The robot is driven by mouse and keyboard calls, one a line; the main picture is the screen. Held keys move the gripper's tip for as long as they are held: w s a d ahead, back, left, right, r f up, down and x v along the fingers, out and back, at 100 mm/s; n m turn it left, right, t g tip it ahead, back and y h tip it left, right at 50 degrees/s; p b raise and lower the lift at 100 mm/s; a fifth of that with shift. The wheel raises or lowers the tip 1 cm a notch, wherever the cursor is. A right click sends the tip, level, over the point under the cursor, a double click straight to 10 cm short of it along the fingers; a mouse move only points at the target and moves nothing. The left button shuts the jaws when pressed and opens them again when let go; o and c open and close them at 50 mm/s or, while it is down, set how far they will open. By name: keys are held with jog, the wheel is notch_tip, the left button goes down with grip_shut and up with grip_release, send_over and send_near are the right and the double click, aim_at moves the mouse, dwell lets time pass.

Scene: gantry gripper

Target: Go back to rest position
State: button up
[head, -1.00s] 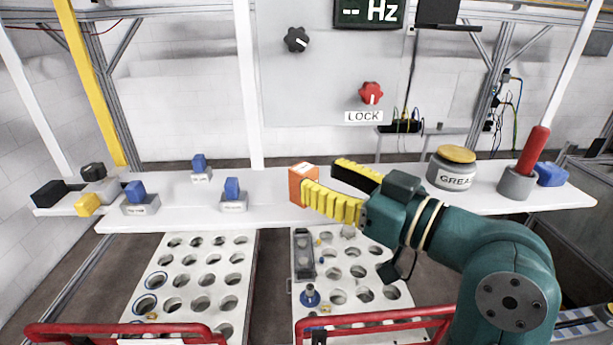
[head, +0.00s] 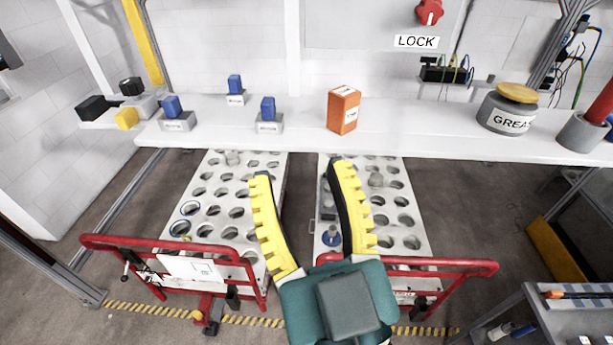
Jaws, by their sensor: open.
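My gripper (head: 308,220) is open and empty, with its two yellow ribbed fingers pointing away from me. It is in the lower middle of the head view, in front of the white shelf and over the gap between two perforated trolleys. An orange box (head: 343,109) stands upright on the white shelf (head: 400,146), beyond and apart from the fingertips. The right finger covers part of the right trolley (head: 398,192).
The left trolley (head: 205,187) has a red handle frame (head: 185,247). Blue blocks on grey bases, including one near the middle (head: 268,110), stand on the shelf. A grease pot (head: 507,109) stands at right. A grey side table (head: 545,310) is at lower right.

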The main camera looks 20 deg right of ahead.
notch_tip(320, 180, up, 13)
jog(key=p, duration=1.2)
jog(key=shift+s, duration=0.2)
jog(key=shift+f, duration=0.1)
